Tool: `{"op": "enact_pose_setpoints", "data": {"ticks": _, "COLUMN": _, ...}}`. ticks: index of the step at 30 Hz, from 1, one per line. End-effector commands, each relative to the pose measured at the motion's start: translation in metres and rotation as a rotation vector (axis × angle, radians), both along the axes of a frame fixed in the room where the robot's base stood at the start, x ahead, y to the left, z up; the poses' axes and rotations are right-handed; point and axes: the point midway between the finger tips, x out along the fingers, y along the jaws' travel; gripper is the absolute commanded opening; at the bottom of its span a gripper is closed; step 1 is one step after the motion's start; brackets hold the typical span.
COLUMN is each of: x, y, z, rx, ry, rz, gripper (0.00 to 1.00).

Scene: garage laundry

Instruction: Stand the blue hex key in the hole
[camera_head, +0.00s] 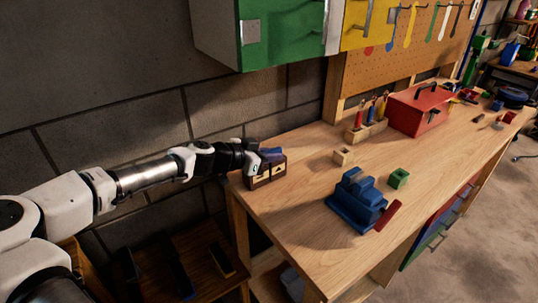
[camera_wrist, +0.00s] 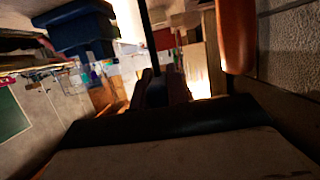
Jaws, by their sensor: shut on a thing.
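My gripper (camera_head: 261,158) is at the left end of the workbench, close above a dark-edged wooden block (camera_head: 267,177). In the wrist view my gripper's fingers (camera_wrist: 162,88) are shut on a thin, dark, upright rod, which I take as the blue hex key (camera_wrist: 149,38); its colour is hard to tell. In the head view the key cannot be made out clearly; a small blue shape (camera_head: 272,154) shows beside the fingers. A pale wooden block (camera_head: 343,156) and a green block (camera_head: 398,178), each with a dark opening on top, stand apart on the bench.
A blue vise (camera_head: 355,203) with a red handle (camera_head: 387,216) stands at the bench's front. A tool rack (camera_head: 365,131) and red toolbox (camera_head: 418,110) stand at the back. Green and yellow cabinets (camera_head: 290,35) hang above. The bench's front left is clear.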

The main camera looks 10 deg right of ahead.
Motion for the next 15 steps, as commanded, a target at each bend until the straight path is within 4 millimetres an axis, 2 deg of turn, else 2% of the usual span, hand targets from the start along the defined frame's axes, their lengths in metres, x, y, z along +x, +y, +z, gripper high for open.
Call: {"op": "enact_pose_setpoints", "data": {"ticks": 15, "x": 0.0, "y": 0.0, "z": 0.029, "rx": 0.0, "ry": -0.001, "rz": 0.0, "gripper": 0.0}}
